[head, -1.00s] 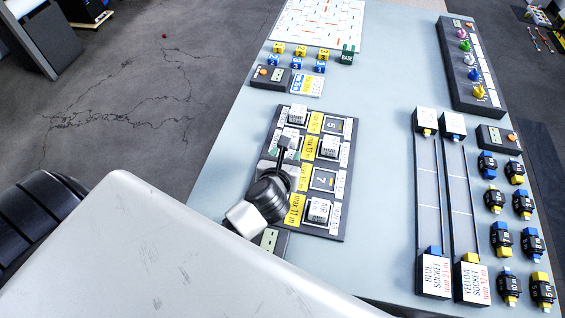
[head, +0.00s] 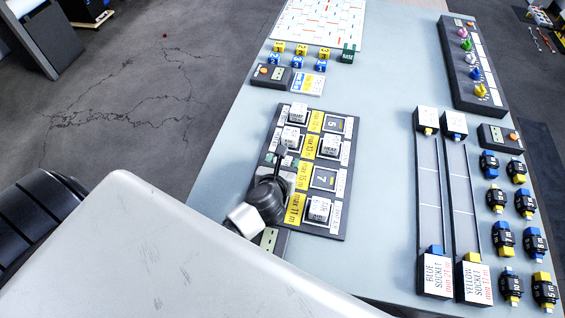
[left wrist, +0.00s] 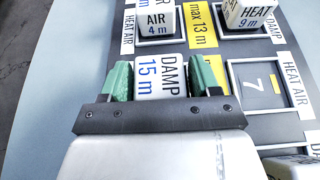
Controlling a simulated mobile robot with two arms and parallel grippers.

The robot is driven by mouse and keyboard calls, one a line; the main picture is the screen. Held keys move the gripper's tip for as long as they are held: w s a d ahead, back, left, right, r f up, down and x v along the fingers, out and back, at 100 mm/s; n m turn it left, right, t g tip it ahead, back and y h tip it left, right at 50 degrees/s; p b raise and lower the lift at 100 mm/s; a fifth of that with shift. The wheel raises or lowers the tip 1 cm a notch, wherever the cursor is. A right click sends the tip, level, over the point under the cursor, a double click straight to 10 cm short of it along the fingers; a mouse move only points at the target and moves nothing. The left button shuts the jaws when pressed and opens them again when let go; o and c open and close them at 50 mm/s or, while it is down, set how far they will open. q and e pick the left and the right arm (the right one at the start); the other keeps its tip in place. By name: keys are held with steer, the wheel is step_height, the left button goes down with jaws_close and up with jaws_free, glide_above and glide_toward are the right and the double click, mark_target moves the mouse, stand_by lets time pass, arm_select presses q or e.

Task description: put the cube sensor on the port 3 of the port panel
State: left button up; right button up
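The port panel (head: 344,130) is a dark board with two columns of ports. A white cube sensor marked DAMP 15 m (left wrist: 161,77) sits between the green fingertips of my left gripper (left wrist: 161,80), which show no clear gap to its sides. In the head view my left gripper (head: 281,158) is over the panel's left column, level with the empty port 7 (head: 323,179). The port beneath the cube is hidden, so I cannot tell whether the cube is seated. My right gripper is not in view.
An AIR 4 m cube (left wrist: 156,22) stands just beyond the held cube, and a HEAT 9 m cube (left wrist: 247,14) is to its right. Port 5 (head: 336,125) is empty. Socket rails (head: 429,190) and several connectors (head: 504,238) lie to the right.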

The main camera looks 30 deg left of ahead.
arm_select(q)
steer(key=shift+o, duration=0.9)
steer(key=shift+r, duration=0.25)
steer(key=v, duration=1.2)
